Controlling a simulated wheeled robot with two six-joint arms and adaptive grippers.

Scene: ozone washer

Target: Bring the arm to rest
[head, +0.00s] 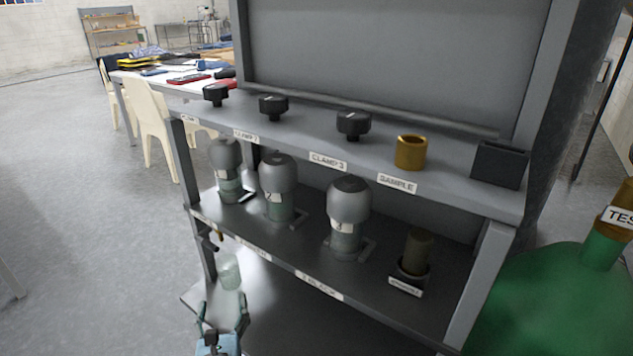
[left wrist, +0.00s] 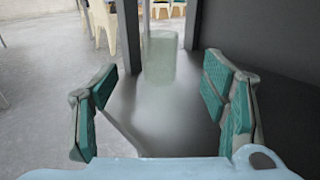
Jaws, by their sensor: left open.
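My left gripper (head: 223,318) is at the bottom of the head view, in front of the rack's lowest shelf. Its green-padded fingers are spread wide and nothing is between them in the left wrist view (left wrist: 165,105). A pale translucent cylinder (head: 230,271) stands on the lowest shelf just beyond the fingertips. It also shows in the left wrist view (left wrist: 160,58), upright and apart from the fingers. My right gripper is not in view.
The grey rack's top shelf (head: 300,140) holds black knobs, a brass cup (head: 411,152) and a black box (head: 499,164). Its middle shelf holds several domed bottles (head: 347,215) and a brown cylinder (head: 417,250). A green tank (head: 540,300) stands right. Open floor (head: 80,220) lies left.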

